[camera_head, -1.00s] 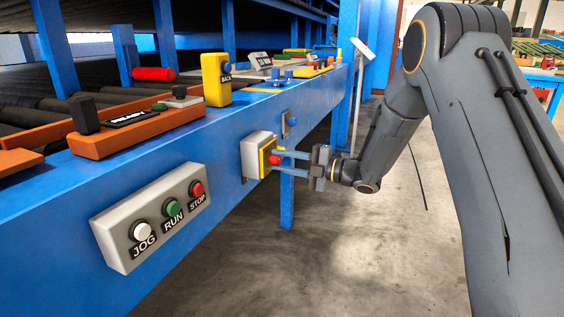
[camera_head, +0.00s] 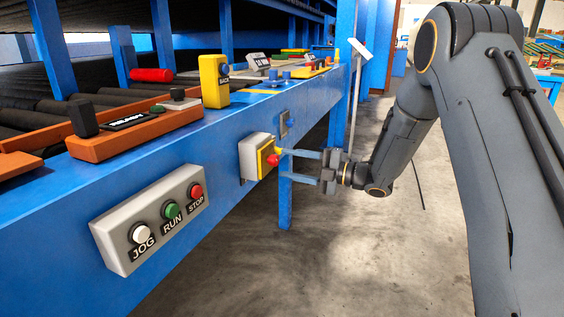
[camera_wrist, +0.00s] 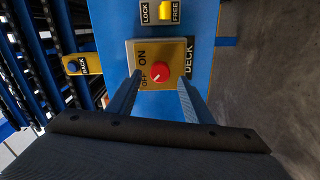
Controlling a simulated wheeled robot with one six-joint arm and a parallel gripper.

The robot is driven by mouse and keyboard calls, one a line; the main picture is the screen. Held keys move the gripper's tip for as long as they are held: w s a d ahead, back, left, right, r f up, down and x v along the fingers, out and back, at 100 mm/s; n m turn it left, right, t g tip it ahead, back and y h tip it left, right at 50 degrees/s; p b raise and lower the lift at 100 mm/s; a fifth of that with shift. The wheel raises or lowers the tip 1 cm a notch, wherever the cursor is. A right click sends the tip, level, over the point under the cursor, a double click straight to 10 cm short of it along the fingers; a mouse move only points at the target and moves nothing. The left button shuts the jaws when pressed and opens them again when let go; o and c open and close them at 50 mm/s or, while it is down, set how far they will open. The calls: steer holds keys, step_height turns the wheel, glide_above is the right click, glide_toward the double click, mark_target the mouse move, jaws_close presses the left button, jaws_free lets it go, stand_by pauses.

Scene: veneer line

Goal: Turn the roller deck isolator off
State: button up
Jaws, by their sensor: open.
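The deck isolator (camera_head: 250,158) is a grey box on the blue frame's side, with a yellow plate and a red knob (camera_head: 273,160). In the wrist view its plate (camera_wrist: 178,49) reads DECK, ON and OFF, and the knob (camera_wrist: 160,70) is near the centre. A pale mark shows on the knob's lower-left side, towards the OFF lettering. My gripper (camera_head: 282,163) is open in front of the plate. In the wrist view its fingers (camera_wrist: 159,84) stand either side of the knob, with visible gaps; I cannot tell how deep they reach.
A JOG, RUN and STOP button box (camera_head: 150,220) is nearer on the same blue beam. A LOCK/FREE switch (camera_wrist: 166,12) lies just beyond the isolator. A yellow BACK box (camera_head: 214,80) stands on the beam's top. The floor to the right is clear.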

steer(key=shift+p+v, duration=0.3)
steer(key=shift+v, duration=1.75)
